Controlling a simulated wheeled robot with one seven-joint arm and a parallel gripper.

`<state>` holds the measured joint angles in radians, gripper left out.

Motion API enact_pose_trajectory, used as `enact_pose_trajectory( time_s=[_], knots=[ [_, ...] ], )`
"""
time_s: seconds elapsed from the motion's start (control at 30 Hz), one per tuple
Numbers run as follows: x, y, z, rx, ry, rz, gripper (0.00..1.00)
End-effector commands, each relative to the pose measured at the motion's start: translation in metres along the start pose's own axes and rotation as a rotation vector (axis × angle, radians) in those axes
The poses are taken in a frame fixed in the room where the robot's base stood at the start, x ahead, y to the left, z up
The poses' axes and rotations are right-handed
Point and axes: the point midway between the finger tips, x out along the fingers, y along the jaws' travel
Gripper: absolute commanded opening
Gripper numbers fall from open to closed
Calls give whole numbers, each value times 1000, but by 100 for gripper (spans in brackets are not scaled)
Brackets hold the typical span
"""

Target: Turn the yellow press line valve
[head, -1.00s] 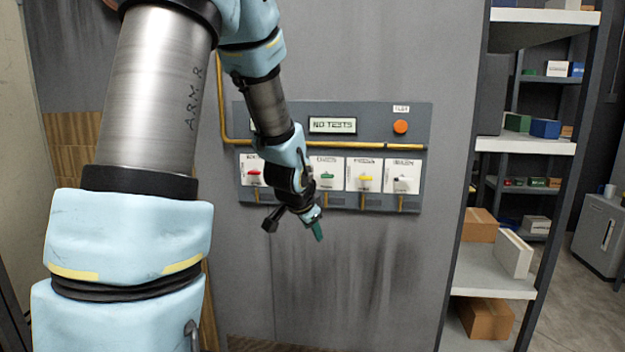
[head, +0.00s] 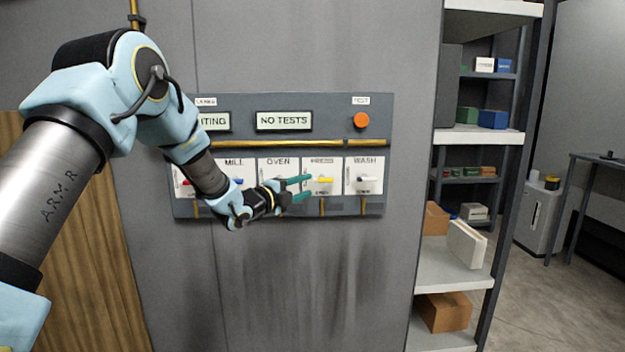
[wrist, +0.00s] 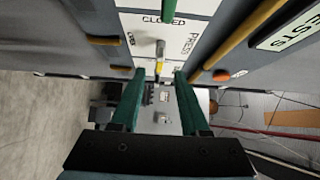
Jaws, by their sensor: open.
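The yellow press line valve (head: 325,180) is a small lever on a white plate labelled PRESS, on the grey wall panel. In the head view its lever lies roughly level. My gripper (head: 309,187) is open, its green fingers pointing right at the valve from just left of it. In the wrist view the yellow lever tip and grey stem (wrist: 159,49) show just beyond and between the open fingertips (wrist: 160,74). The fingers look apart from the lever; I cannot tell the exact gap. The plate reads CLOSED on one side. My forearm and gripper partly cover the MILL and OVEN plates.
The WASH valve (head: 364,180) is right of PRESS; a red valve (head: 185,182) is at the panel's left. Above are a yellow pipe (head: 300,143), a NO TESTS display (head: 284,121) and an orange TEST button (head: 361,120). A shelf (head: 455,265) stands at right.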

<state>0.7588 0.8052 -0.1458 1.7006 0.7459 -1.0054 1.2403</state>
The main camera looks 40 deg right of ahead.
Motion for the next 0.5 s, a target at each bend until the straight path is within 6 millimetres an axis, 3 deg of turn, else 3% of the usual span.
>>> enact_pose_trajectory(
  time_s=[0.2, 0.5],
  knots=[
    [40, -2, 0, -1, 0, 0, 45],
    [65, 0, 1, -2, -2, 2, 45]
  ],
)
